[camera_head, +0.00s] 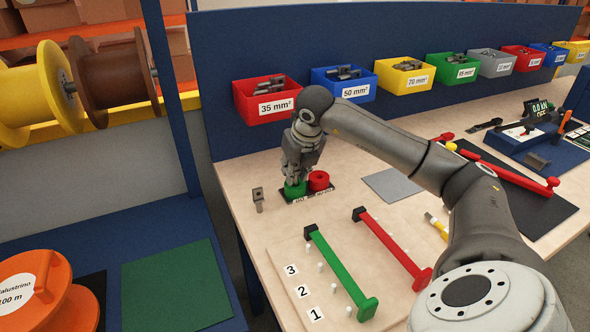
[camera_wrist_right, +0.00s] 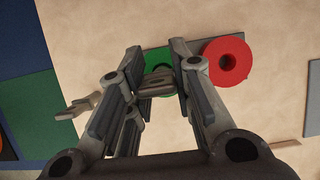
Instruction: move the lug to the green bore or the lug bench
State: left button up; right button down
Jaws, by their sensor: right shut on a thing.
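My right gripper (camera_head: 297,172) points down over the green bore (camera_head: 294,190), a green ring on a dark plate. In the wrist view the right gripper (camera_wrist_right: 156,65) is shut on a grey metal lug (camera_wrist_right: 155,83), seen in front of the green bore (camera_wrist_right: 160,61). Whether the lug's end is in the bore or above it, I cannot tell. The red bore (camera_head: 318,180) is right beside it and also shows in the wrist view (camera_wrist_right: 228,61). A second lug (camera_head: 258,200) stands on the bench left of the plate; it appears in the wrist view (camera_wrist_right: 80,105). My left gripper is not in view.
Labelled bins line the back panel, including a red 35 mm² bin (camera_head: 272,101) and a blue 50 mm² bin (camera_head: 344,84). A numbered board with a green bar (camera_head: 340,275) and a red bar (camera_head: 392,250) lies in front. A grey mat (camera_head: 393,185) lies right of the bores.

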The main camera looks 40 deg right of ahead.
jog(key=shift+f+b, duration=0.35)
jog(key=shift+f, duration=0.1)
jog(key=shift+r, duration=0.2)
jog(key=shift+r+p, duration=0.5)
jog(key=shift+p, duration=0.05)
dwell(0.5)
jog(key=c, duration=1.2)
grip_release()
jog(key=v, duration=1.2)
jog(key=shift+a, duration=0.1)
